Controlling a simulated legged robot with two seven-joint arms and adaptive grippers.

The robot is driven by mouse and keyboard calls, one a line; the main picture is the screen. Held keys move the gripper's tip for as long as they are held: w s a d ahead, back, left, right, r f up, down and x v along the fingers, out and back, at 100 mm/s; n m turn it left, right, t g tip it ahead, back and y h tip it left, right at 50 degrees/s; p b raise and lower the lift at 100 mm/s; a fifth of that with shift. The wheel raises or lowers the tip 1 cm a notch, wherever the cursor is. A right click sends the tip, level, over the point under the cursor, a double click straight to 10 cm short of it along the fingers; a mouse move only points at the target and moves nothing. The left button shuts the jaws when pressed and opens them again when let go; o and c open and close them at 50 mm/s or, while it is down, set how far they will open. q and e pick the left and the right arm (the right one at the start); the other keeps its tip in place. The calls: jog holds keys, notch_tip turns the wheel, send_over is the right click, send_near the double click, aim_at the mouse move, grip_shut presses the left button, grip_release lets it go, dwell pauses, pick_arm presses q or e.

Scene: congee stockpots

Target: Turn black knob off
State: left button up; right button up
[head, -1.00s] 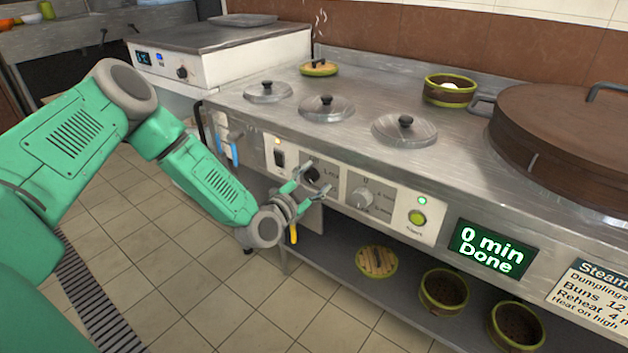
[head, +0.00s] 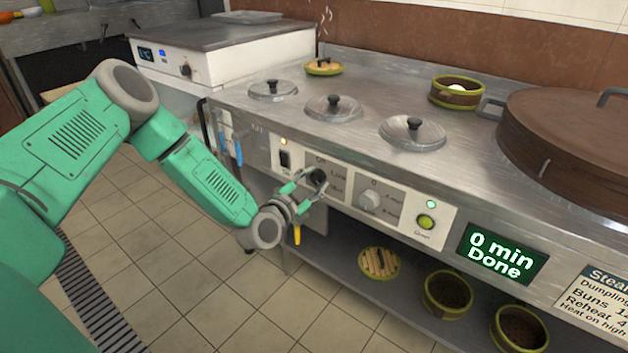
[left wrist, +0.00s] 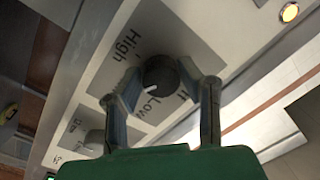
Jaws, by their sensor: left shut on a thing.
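The black knob (head: 319,177) sits on the steamer's front panel, between a black switch and a grey dial. My left gripper (head: 312,186) is at the knob. In the left wrist view, its two fingers (left wrist: 168,92) stand on either side of the round black knob (left wrist: 160,70) and are shut on it. The knob's white pointer mark faces the "Low" label. The "High" label is at the other side. Another short label beside the right finger is partly hidden. My right gripper is not in view.
A grey dial (head: 370,200) and a green button (head: 426,222) are right of the knob. A black switch (head: 285,159) is left of it. A display (head: 502,253) reads "0 min Done". A lower shelf with steamer baskets (head: 447,293) lies below the panel.

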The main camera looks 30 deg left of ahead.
pick_arm(q)
jog(key=shift+d+r+n+p, duration=0.15)
jog(key=shift+n+p, duration=0.25)
jog(key=shift+n, duration=0.5)
jog(key=n+p, duration=0.1)
jog(key=n, duration=0.5)
jog(key=shift+n+g+h, duration=0.3)
jog(key=shift+n, duration=0.1)
jog(key=n, duration=0.2)
jog(key=shift+w+a+n, duration=0.1)
jog(key=shift+a+n, duration=0.1)
jog(key=shift+n, duration=0.1)
jog(key=n, duration=0.5)
jog(key=shift+a+h+b, duration=0.15)
jog(key=shift+h+b, duration=0.15)
jog(key=shift+b, duration=0.05)
jog(key=n+b, duration=0.2)
jog(key=n, duration=0.3)
jog(key=shift+a+r+n+h, duration=0.1)
jog(key=shift+n+h, duration=0.2)
jog(key=shift+n, duration=0.4)
